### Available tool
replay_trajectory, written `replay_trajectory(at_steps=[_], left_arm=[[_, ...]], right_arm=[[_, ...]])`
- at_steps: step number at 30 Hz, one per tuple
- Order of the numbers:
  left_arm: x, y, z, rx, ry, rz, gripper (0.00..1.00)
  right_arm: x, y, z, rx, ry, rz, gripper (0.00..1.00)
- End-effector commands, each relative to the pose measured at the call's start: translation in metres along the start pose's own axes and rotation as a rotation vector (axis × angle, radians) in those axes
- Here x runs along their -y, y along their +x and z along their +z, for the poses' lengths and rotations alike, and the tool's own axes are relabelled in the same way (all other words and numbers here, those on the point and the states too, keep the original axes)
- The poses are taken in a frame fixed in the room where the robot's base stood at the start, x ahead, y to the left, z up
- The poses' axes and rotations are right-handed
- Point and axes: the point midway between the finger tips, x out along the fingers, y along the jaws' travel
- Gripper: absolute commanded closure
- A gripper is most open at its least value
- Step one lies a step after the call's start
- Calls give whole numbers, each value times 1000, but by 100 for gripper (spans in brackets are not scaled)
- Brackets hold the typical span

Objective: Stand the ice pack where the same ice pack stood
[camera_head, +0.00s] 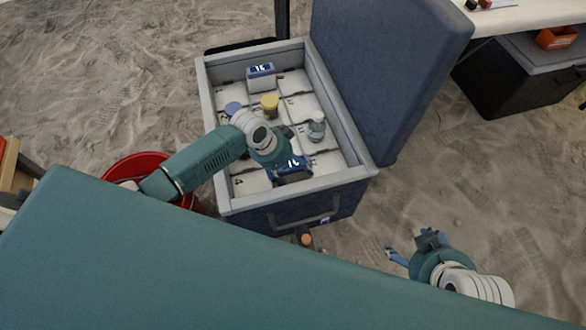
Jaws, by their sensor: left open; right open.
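An open cooler box (212,134) holds white floor panels with dark marks. A white ice pack with a dark blue labelled top (261,71) stands in its back left part. A second dark blue ice pack with the same kind of label (294,171) is in the front part, by the near wall. My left gripper (284,158) is open, directly over and beside this front ice pack; its fingers are partly hidden, and I cannot tell whether they touch it. My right gripper (408,246) is open and empty, outside the box to the right, above the sand.
Inside the box are a yellow-capped jar (269,105), a clear bottle (317,127) and a blue-capped item (233,108). The raised lid (385,70) stands at right. A red bucket (135,165) is at left. An orange-capped item (306,240) is by the box front.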

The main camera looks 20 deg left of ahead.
Motion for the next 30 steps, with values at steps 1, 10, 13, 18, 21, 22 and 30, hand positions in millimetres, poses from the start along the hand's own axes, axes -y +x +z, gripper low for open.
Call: replay_trajectory(at_steps=[1, 10, 13, 18, 21, 22, 30], left_arm=[[1, -7, 0, 1, 0, -2, 30], [1, -65, -1, 1, 1, -2, 30], [1, -86, -1, 2, 1, -1, 30], [1, -107, 0, 2, -1, 0, 30], [0, -113, 0, 1, -1, 1, 30], [0, -114, 0, 1, -1, 1, 30], [0, -115, 0, 1, -1, 1, 30]], right_arm=[[-1, -4, 10, 40, 2, 1, 31], [-5, -29, 38, 175, 7, 8, 31], [-5, -20, 38, 182, 6, 7, 31], [-4, 5, 44, 193, 5, 5, 31], [-4, 13, 47, 196, 5, 4, 31], [-4, 15, 47, 195, 5, 4, 31], [-3, 18, 48, 195, 4, 4, 31]])
